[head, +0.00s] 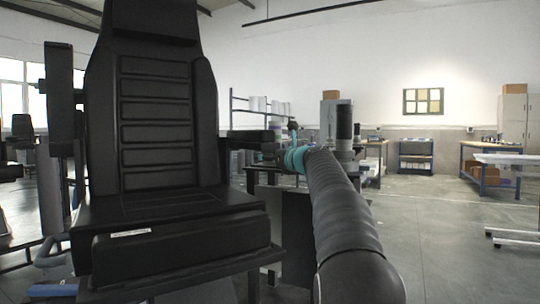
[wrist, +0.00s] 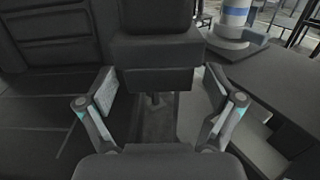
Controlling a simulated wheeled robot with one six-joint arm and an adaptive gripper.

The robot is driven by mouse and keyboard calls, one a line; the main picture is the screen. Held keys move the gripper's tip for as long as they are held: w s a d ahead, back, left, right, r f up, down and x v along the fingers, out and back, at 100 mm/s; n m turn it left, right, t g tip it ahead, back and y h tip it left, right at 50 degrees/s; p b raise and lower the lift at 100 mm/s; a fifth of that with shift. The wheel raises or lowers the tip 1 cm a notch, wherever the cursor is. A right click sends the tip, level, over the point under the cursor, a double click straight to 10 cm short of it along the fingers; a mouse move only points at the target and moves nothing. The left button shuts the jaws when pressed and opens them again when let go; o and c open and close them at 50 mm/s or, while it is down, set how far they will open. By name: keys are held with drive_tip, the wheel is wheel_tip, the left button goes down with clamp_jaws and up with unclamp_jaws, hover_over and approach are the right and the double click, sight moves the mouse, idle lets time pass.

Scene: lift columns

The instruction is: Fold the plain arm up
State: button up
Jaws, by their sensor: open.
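A large black seat (head: 160,100) stands at the left in the head view. Its right-hand arm (head: 250,136) is a plain black bar lying level beside the backrest. Its left-hand arm (head: 59,95) stands upright and has a small knob on its side. My gripper (head: 292,157) is near the end of the level arm, partly hidden by my own arm. In the wrist view my gripper (wrist: 160,100) is open, with one finger on each side. The level arm's blocky dark end (wrist: 152,78) lies between and beyond the fingertips; I cannot tell whether they touch it.
The seat cushion (head: 170,240) juts out at the front left. A dark table (head: 268,175) stands behind my gripper, with a dark and white column (head: 344,130) beyond it. A blue-framed workbench (head: 490,170) stands far right.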

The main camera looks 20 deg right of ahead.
drive_tip(key=shift+w, duration=0.25)
